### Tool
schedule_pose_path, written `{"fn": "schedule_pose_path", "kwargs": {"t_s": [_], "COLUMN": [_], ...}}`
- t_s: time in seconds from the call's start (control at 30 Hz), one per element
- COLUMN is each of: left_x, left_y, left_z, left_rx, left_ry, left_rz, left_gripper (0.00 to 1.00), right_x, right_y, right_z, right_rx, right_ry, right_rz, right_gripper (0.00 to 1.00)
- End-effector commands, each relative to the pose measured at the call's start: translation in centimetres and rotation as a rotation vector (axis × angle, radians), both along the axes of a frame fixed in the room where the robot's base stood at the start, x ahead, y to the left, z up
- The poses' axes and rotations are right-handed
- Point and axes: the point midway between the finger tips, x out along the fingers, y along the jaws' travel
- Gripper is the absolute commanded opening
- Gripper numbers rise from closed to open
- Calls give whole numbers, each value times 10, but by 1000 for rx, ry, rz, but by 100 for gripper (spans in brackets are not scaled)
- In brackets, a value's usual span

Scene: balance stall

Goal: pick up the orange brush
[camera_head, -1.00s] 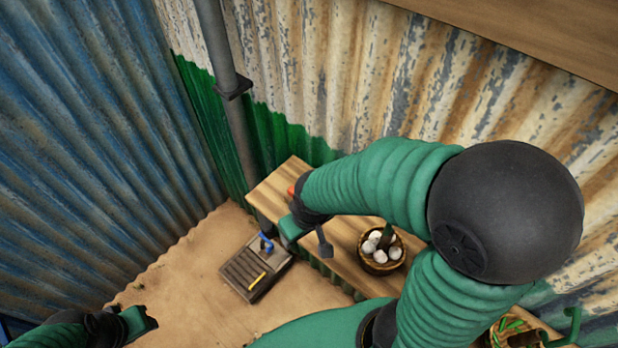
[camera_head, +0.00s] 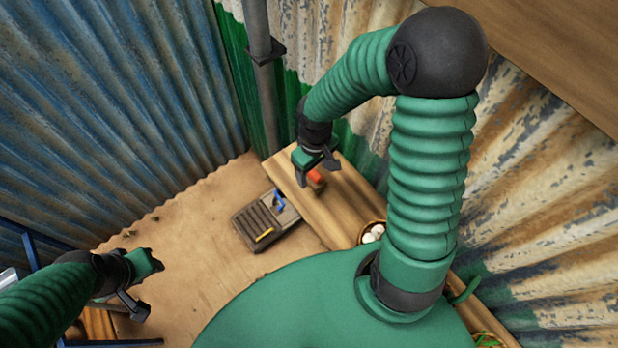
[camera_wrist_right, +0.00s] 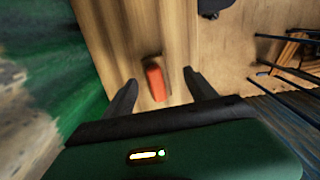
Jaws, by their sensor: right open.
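The orange brush (camera_head: 316,178) lies on the wooden bench (camera_head: 345,207), close to its far end. In the right wrist view the brush (camera_wrist_right: 155,80) shows an orange part and a brownish part along its side. My right gripper (camera_head: 318,173) is open above the brush. In the wrist view its two fingers stand apart on either side of the brush, which appears below them, apart from both. My left gripper (camera_head: 150,289) is at the lower left, away from the bench, with its fingers apart and nothing between them.
A basket (camera_head: 372,233) of white round things stands on the bench, partly hidden by my right arm. A dark slatted tray (camera_head: 243,234) with a blue and a yellow item sits left of the bench. Corrugated walls (camera_head: 130,110) close in the left and back.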

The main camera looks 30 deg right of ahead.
Motion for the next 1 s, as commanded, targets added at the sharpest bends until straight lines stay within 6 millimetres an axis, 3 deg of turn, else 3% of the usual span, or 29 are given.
{"fn": "schedule_pose_path", "kwargs": {"t_s": [0.3, 0.6, 1.0], "left_x": [1, 0, 0], "left_y": [-1, 0, 0], "left_z": [0, -1, -1], "left_rx": [0, 0, 0], "left_ry": [-1, -1, -1], "left_rz": [-2, -1, -1], "left_gripper": [36, 36, 36], "right_x": [3, 5, 4], "right_y": [7, 9, 4], "right_z": [-47, -55, -56], "right_rx": [-1, -5, -1], "right_ry": [3, -1, 0], "right_rz": [0, -2, -2], "right_gripper": [65, 64, 12]}}
